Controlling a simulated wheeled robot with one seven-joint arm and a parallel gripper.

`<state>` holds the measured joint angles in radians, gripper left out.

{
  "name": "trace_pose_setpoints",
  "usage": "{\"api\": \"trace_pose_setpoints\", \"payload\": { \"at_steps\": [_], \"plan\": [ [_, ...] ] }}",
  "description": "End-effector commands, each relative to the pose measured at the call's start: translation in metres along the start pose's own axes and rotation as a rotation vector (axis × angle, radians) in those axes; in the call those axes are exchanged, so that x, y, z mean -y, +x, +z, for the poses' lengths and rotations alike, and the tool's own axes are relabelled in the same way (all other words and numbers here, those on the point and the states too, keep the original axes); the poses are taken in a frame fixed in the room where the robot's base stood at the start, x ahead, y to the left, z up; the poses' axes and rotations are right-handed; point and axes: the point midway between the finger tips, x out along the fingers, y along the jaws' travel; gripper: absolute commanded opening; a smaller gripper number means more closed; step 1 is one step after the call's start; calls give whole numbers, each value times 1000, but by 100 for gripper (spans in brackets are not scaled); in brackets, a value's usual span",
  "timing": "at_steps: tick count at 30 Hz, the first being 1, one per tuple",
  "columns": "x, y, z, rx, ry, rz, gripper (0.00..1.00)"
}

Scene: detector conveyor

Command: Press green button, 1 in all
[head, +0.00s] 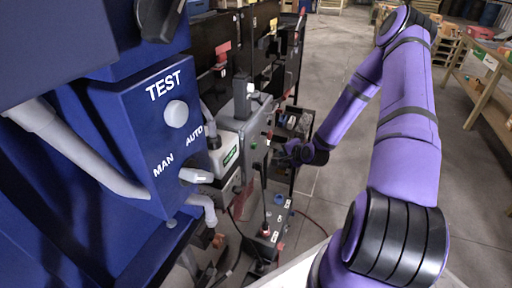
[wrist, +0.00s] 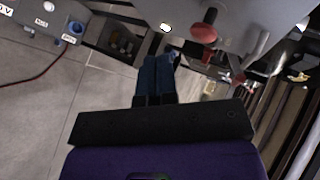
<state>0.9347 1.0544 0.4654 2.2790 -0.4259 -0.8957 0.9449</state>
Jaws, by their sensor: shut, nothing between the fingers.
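A small green button (head: 253,146) appears to sit on the face of the grey control box (head: 257,125) in the head view, beside a red knob. My gripper (head: 279,150) is just right of that box, small and dark in this view. In the wrist view its two dark blue fingers (wrist: 157,62) are together with nothing between them, pointing towards the underside of a grey panel. A pale round button (wrist: 165,28) and a red mushroom button (wrist: 204,31) show on that panel. I cannot tell whether the pale one is the green button. Contact is not visible.
A blue box (head: 150,130) with TEST, MAN and AUTO markings fills the left of the head view. A lever base (head: 262,240) stands below the grey box. Concrete floor (head: 330,100) is open behind my arm. Wooden tables (head: 480,90) stand at right.

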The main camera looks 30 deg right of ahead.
Motion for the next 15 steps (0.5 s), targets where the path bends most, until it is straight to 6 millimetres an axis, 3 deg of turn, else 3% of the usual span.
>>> {"api": "trace_pose_setpoints", "payload": {
  "at_steps": [15],
  "plan": [
    [31, 43, 32, 1, -2, -1, 0]
  ]
}}
